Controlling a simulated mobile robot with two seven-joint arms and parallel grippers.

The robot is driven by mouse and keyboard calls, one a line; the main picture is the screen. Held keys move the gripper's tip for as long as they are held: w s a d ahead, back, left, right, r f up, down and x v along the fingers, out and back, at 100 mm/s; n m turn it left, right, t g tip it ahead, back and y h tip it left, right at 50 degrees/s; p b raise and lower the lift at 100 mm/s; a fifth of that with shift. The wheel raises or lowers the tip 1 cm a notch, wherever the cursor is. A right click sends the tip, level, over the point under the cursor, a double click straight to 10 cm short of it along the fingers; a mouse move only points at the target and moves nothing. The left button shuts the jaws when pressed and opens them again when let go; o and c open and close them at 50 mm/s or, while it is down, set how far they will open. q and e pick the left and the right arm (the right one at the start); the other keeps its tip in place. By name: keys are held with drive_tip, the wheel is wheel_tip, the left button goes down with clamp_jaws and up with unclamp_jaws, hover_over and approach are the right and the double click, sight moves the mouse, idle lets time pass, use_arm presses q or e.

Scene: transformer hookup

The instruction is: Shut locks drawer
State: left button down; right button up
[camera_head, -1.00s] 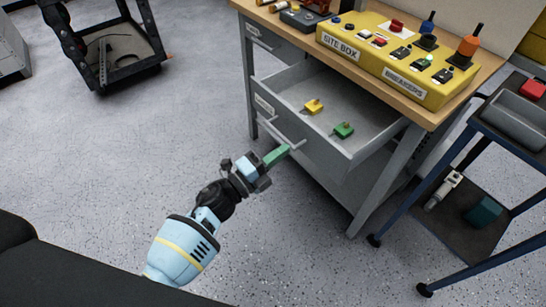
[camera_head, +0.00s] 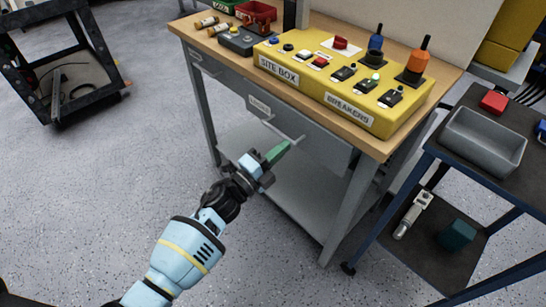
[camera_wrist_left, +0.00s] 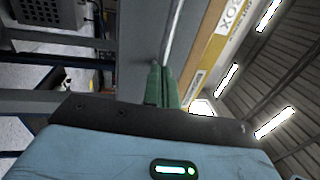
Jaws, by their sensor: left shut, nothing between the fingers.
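The locks drawer (camera_head: 318,139) is the grey labelled drawer under the right part of the workbench top. Its front sits under the table edge and its inside no longer shows; it looks shut or almost shut, and I cannot tell whether a small gap is left. Its bar handle (camera_head: 284,133) faces me. My left gripper (camera_head: 278,153), with green fingers, is shut and empty, its tips at or very near the drawer front just below the handle. In the left wrist view the closed fingers (camera_wrist_left: 161,84) point at the grey front. My right gripper is not in view.
A yellow site box (camera_head: 335,85) with switches and breakers stands on the workbench top (camera_head: 228,65). A second drawer (camera_head: 208,70) at the left is shut. A cart with a grey tray (camera_head: 485,138) stands at the right.

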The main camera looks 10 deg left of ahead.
use_arm(q)
drive_tip(key=x, duration=0.2)
drive_tip(key=b, duration=0.1)
drive_tip(key=shift+w+d+f, duration=0.25)
drive_tip(key=shift+w+d, duration=0.05)
drive_tip(key=shift+w+r, duration=0.1)
drive_tip(key=shift+r, duration=0.1)
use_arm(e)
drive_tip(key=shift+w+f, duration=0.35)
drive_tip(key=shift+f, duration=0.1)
use_arm(q)
drive_tip(key=shift+d+r, duration=0.1)
drive_tip(key=shift+r, duration=0.05)
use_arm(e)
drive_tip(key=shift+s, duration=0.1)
